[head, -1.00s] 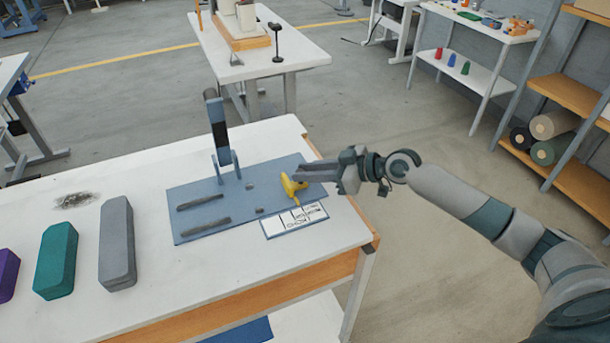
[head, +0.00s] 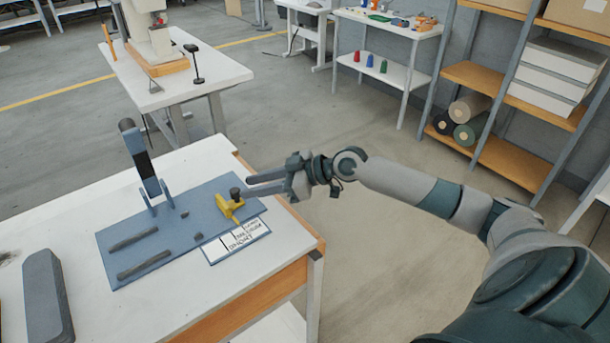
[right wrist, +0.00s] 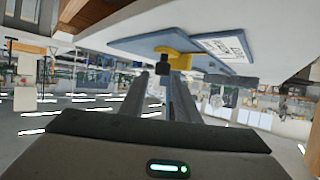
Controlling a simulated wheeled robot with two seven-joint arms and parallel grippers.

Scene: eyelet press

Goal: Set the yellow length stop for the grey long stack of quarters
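The yellow length stop (head: 229,207) with its black knob (head: 235,193) sits at the right side of the blue press base (head: 185,225), beside a white label card (head: 238,240). My right gripper (head: 250,186) is just right of the stop, its fingers pointing at it, and looks apart from it. In the right wrist view the two fingers (right wrist: 163,88) are spread with nothing between them; the yellow stop (right wrist: 178,58) lies beyond their tips. The grey long stack (head: 46,298) lies on the table at the lower left, partly cut off. My left gripper is out of view.
The press lever (head: 140,155) stands upright at the back of the base. Two dark bars (head: 143,264) lie on its left part. The white tabletop (head: 50,220) is clear between stack and base. Another table and shelves stand farther back.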

